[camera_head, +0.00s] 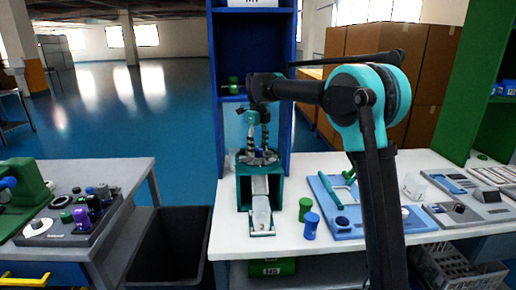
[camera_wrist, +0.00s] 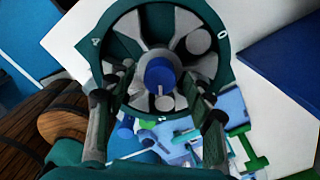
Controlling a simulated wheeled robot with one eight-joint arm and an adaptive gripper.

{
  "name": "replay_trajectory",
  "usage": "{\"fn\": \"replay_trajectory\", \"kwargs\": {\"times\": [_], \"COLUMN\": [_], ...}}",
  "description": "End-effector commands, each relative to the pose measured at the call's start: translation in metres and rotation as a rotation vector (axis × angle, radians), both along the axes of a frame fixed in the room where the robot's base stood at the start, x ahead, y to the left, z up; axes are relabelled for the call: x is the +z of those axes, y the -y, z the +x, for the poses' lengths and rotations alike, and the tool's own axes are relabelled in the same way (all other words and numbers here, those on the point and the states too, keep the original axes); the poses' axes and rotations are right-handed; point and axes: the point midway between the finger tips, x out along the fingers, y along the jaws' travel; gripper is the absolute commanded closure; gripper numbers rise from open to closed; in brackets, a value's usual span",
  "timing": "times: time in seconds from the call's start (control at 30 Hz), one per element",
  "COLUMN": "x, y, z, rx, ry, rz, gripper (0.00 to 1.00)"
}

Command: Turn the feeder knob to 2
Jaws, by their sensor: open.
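The feeder (camera_head: 244,193) is a dark green box on the white table in the head view, with a round segmented top. In the wrist view its green ring (camera_wrist: 104,22) surrounds grey spokes and a blue round knob (camera_wrist: 160,72). The ring carries a 4 at upper left and a 0 at upper right; a mark at the bottom is too small to read surely. A thin pale bar extends down from the knob. My gripper (camera_wrist: 155,125) is open, its fingers apart on the left and right, below the knob in the picture. In the head view my gripper (camera_head: 258,138) is just above the feeder's top.
A clear cup (camera_head: 262,217) sits at the feeder's front outlet. Green (camera_head: 305,208) and blue (camera_head: 311,226) cylinders stand to the right, beside a blue tray (camera_head: 349,228). A blue shelf frame (camera_head: 215,60) rises behind. A black bin (camera_head: 170,248) stands left of the table.

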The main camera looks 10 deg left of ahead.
Motion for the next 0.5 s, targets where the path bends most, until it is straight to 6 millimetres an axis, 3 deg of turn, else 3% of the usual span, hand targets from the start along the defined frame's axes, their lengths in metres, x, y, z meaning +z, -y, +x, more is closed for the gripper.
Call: {"fn": "replay_trajectory", "kwargs": {"times": [0.27,0.5], "x": [0.004,0.042], "y": [0.000,0.000], "z": [0.000,0.000], "rx": [0.000,0.000], "ry": [0.000,0.000], "rz": [0.000,0.000], "gripper": [0.48,0.48]}}
